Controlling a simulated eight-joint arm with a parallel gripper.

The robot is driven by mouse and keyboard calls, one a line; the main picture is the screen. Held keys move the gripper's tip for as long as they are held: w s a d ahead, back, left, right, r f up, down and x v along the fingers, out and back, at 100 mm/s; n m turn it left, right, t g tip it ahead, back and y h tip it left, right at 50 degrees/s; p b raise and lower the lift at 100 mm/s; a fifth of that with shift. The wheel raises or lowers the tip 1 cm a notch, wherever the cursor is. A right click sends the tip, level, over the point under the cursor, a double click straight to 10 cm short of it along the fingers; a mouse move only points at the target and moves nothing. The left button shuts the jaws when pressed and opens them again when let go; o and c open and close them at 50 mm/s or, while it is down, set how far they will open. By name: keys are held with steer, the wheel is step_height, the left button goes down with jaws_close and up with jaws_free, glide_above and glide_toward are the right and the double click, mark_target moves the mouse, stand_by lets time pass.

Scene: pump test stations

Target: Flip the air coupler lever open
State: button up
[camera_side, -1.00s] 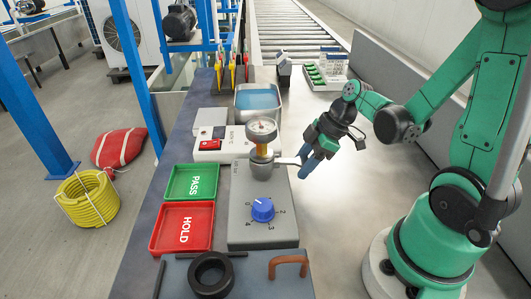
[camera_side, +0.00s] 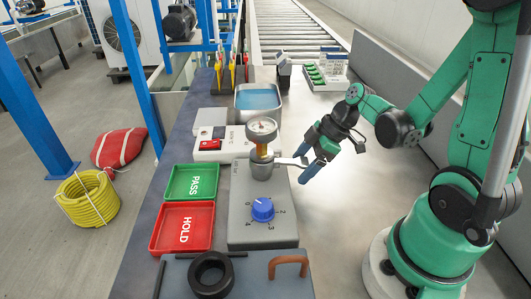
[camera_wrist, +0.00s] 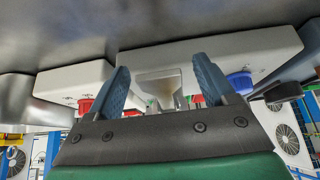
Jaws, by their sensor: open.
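Whether a finger touches the lever I cannot tell.
A blue dial (camera_side: 262,210) sits on the station in front of the coupler. Left are a green PASS tray (camera_side: 169,181) and a red HOLD tray (camera_side: 155,232). A white box with a red switch (camera_side: 208,156) and a blue-filled tray (camera_side: 238,112) stand behind. The bench right of the station is clear.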

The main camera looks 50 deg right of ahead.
mark_target(305, 161)
steer(key=shift+v, duration=2.8)
steer(key=shift+f, duration=0.1)
steer(key=shift+x, duration=2.7)
